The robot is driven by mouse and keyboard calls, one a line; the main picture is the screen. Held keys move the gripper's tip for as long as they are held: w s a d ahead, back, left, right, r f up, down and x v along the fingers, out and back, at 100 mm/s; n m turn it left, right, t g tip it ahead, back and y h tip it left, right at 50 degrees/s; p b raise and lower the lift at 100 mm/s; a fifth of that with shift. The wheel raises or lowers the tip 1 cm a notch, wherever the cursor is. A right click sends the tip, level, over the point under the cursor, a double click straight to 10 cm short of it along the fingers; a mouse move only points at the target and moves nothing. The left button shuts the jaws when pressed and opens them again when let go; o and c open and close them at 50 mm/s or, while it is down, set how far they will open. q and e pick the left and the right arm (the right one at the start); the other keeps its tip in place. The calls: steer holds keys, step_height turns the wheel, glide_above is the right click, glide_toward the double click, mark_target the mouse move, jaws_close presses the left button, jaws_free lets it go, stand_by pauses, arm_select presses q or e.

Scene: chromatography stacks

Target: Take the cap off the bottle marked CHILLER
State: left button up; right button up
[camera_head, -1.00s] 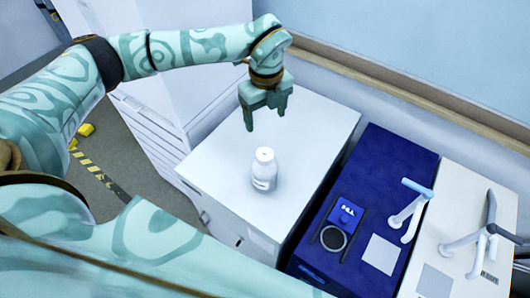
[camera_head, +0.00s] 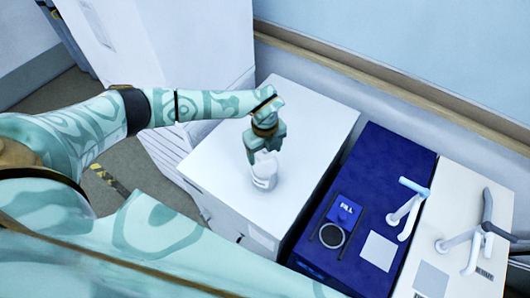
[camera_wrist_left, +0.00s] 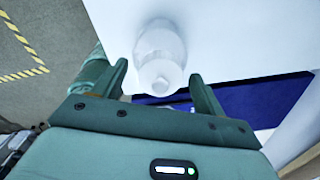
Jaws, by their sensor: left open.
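A white bottle (camera_head: 264,181) with a white cap stands upright on top of a white cabinet (camera_head: 210,178). Its label is too small to read. My left gripper (camera_head: 263,156) is open right above the bottle, with its fingers reaching down to about the cap. In the left wrist view the bottle (camera_wrist_left: 160,48) lies between the two open fingers, and its cap (camera_wrist_left: 161,78) faces the camera. There is a gap between the cap and each finger. My right gripper is in neither view.
A dark blue unit (camera_head: 385,180) with a FILL pad, a round ring and a tap stands right of the cabinet. A cream unit (camera_head: 455,200) with its own taps is beyond it. A wall with a rail runs behind. The cabinet top around the bottle is clear.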

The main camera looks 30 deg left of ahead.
arm_select(q)
steer(key=c, duration=1)
steer(key=shift+r, duration=0.15)
